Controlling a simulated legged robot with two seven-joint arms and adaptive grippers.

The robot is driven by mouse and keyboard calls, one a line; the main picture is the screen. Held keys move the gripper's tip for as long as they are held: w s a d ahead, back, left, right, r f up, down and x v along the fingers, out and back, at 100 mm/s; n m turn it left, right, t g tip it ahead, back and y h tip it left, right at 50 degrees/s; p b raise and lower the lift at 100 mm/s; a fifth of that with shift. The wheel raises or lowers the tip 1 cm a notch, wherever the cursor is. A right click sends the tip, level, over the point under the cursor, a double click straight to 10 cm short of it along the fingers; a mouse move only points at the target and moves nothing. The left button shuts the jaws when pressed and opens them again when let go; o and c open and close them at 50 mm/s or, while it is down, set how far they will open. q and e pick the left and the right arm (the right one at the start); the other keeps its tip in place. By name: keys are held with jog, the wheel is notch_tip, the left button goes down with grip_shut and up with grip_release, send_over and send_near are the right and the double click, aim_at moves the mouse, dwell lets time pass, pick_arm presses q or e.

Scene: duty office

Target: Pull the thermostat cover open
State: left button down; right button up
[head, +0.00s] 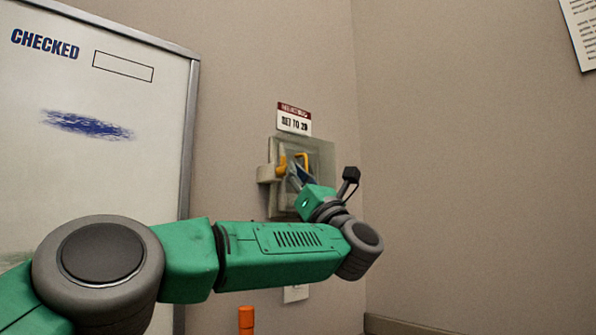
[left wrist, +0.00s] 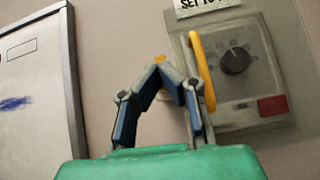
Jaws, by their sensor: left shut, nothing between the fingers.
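The thermostat (head: 318,157) is on the wall, with a see-through cover over its face. In the left wrist view its dark round knob (left wrist: 236,60) and a red patch (left wrist: 272,106) show through. A yellow loop handle (left wrist: 200,70) stands at the cover's left side; it also shows in the head view (head: 303,156). My left gripper (left wrist: 167,72) is shut and empty, its fingertips just left of the handle. In the head view the gripper (head: 295,172) overlaps the thermostat's front. I cannot tell whether it touches the handle. My right gripper is not in view.
A label reading "SET TO" (head: 294,119) is above the thermostat. A framed whiteboard (head: 120,165) marked "CHECKED" is at the left. An orange post top (head: 246,318) stands low in front. A paper sheet (head: 583,30) hangs at upper right. The wall right of the thermostat is clear.

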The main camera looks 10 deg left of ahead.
pick_arm(q)
jog(key=shift+w+a+f, duration=0.1)
jog(key=shift+w+f, duration=0.1)
jog(key=shift+f, duration=0.05)
jog(key=c, duration=1.4)
grip_release()
jog(key=shift+w+f, duration=0.1)
jog(key=shift+w, duration=0.05)
jog(key=shift+a, duration=0.15)
